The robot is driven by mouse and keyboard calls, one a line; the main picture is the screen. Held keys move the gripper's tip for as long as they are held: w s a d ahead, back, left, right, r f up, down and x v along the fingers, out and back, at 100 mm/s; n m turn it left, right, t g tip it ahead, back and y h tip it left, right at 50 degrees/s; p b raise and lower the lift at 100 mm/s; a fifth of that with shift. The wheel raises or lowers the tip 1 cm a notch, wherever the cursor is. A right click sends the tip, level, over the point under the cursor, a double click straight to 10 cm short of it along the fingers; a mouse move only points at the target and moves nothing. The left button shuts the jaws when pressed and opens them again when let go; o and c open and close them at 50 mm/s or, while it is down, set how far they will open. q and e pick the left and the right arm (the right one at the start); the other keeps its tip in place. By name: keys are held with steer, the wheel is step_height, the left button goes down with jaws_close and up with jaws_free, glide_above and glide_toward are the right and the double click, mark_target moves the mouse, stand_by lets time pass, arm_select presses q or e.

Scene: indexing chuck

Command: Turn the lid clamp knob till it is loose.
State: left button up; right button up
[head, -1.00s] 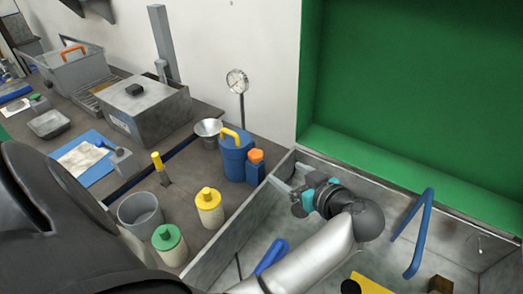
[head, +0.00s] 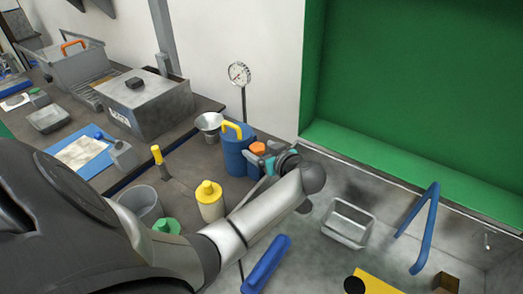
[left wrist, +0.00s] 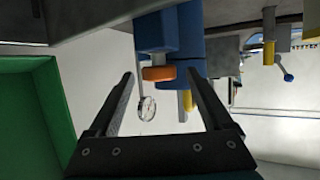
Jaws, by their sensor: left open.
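The orange knob (head: 257,148), which I take to be the lid clamp knob, sits on the right side of the blue canister (head: 234,153) with a yellow handle. In the head view my left gripper (head: 258,162) is right at the knob and partly hides it. In the left wrist view the orange knob (left wrist: 158,73) shows between the two dark fingers, which are open. The blue body (left wrist: 156,35) is behind it. I cannot tell whether the fingers touch the knob. My right gripper is not in view.
A yellow-capped bottle (head: 209,201), a green-capped bottle (head: 166,226) and a grey cup (head: 141,203) stand near my left arm. A dial gauge (head: 239,74) and funnel (head: 208,124) are behind.

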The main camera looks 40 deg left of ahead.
arm_select(q)
jaws_close()
stand_by(0.7)
